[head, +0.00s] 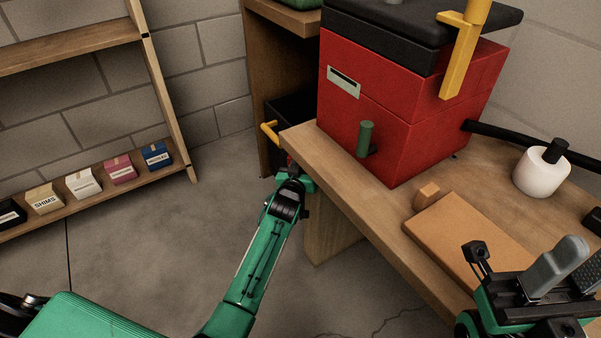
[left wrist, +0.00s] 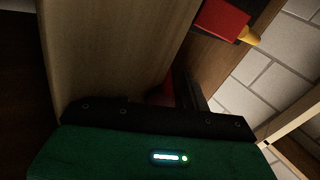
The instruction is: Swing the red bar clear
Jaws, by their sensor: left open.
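A red block-shaped piece (left wrist: 222,22) with a yellow end shows at the top of the left wrist view; I cannot tell whether it is the red bar. In the head view a yellow handle (head: 268,132) sticks out beside the wooden bench's left corner. My left gripper (head: 291,168) is just below that corner, its tips largely hidden; a small red patch shows there. In the left wrist view a dark red shape (left wrist: 162,92) lies in shadow just beyond my open gripper. My right gripper (head: 568,268) is over the bench at lower right, its opening unclear.
A red toolbox (head: 390,130) with a green handle stands on the wooden bench (head: 385,220). A tan block (head: 470,235) and a white roll (head: 540,172) lie on the bench. A shelf (head: 100,190) with several small boxes stands left. The floor between is clear.

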